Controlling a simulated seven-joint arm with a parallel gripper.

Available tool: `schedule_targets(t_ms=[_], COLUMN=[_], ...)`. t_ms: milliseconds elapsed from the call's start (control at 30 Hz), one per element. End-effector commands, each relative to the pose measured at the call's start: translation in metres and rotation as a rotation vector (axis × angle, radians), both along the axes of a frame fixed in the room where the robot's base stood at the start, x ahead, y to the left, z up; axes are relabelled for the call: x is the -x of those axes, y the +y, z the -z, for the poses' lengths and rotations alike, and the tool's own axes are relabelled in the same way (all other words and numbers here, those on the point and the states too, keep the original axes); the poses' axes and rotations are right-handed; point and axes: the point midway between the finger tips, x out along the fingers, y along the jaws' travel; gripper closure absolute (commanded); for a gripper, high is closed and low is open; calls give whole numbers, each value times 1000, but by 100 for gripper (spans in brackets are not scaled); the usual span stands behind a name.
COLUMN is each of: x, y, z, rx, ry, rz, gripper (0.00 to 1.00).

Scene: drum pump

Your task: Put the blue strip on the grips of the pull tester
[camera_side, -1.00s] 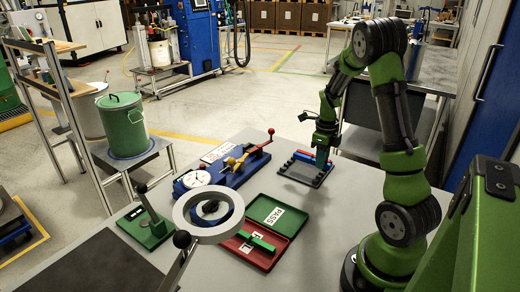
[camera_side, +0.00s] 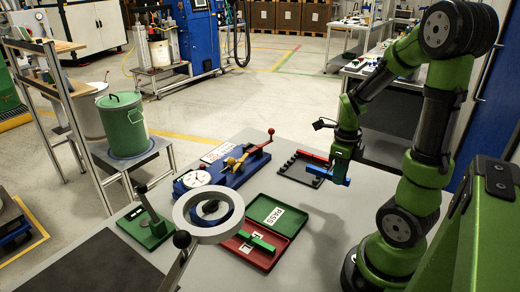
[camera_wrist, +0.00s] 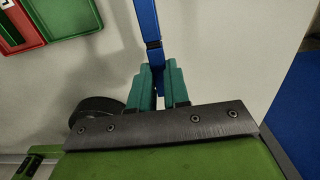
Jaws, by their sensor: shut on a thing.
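The blue strip (camera_side: 322,173) is held in my gripper (camera_side: 342,181), raised above the table to the right of the dark rack. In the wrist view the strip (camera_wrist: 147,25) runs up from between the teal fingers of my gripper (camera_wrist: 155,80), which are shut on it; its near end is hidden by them. The pull tester (camera_side: 235,170) has a blue base, a white dial (camera_side: 197,179), yellow grips (camera_side: 236,162) and a red-knobbed lever. It stands left of my gripper, well apart from the strip. Nothing blue lies on the grips.
A dark rack (camera_side: 296,177) with a red strip (camera_side: 311,156) lies between the tester and my gripper. A green PASS tray (camera_side: 272,213) and a red tray (camera_side: 263,262) holding a green strip (camera_side: 257,242) are in front. A ring magnifier (camera_side: 179,216) stands at left.

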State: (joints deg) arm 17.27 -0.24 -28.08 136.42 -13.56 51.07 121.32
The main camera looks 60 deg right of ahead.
Motion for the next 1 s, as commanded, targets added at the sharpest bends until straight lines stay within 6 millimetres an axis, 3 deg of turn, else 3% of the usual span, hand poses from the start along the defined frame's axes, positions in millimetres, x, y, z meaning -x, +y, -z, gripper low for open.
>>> schedule_targets(t_ms=[267,467,1000], x=[-1,-16,-107], y=[-1,-10,-40], z=[-7,-12,-33], rx=[1,2,1], ry=[0,0,0], rz=[-15,-208,-1362], gripper=[100,100,100])
